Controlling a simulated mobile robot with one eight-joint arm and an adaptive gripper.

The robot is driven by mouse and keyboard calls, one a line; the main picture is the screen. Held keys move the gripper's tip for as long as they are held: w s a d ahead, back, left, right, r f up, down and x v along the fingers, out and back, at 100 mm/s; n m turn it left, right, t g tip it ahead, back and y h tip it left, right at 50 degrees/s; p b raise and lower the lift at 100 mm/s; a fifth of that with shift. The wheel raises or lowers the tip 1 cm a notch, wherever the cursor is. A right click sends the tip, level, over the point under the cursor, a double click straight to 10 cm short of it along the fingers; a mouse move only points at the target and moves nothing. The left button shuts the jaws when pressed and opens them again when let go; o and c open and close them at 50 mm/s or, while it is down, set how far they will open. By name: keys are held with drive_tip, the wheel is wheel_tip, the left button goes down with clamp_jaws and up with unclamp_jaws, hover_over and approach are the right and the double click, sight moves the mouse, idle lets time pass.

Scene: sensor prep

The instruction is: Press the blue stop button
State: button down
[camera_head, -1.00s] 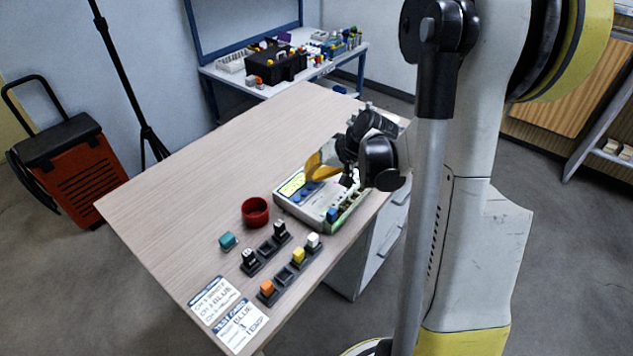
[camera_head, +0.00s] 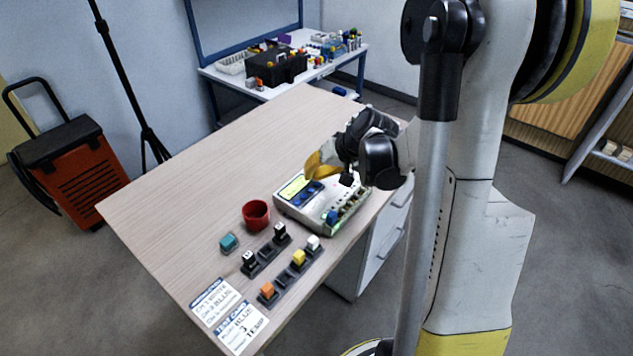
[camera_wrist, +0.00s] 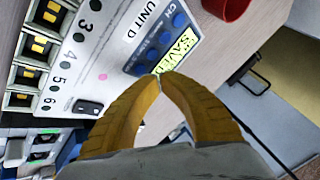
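The unit (camera_head: 332,222) is a pale box on the table with a lit yellow-green screen (camera_head: 295,187). In the wrist view its panel (camera_wrist: 115,45) reads "UNIT D" and the screen (camera_wrist: 181,53) seems to read "SAVED". A row of blue buttons (camera_wrist: 165,38) runs beside the screen; I cannot tell which one is stop. My gripper (camera_head: 311,176) is over the unit, its yellow fingers empty and closed together at the tips (camera_wrist: 157,78). The tips show beside the near end of the button row and screen. I cannot tell whether they touch the panel.
A red cup (camera_head: 256,214) stands left of the unit. A teal block (camera_head: 229,242) and dark holders with coloured plugs (camera_head: 298,259) lie in front. Printed cards (camera_head: 241,327) lie at the near corner. The table's far left part (camera_head: 210,160) is clear.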

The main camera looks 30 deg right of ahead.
sight(312, 184)
drive_tip(key=shift+r+p, duration=1.9)
drive_tip(key=shift+r, duration=0.65)
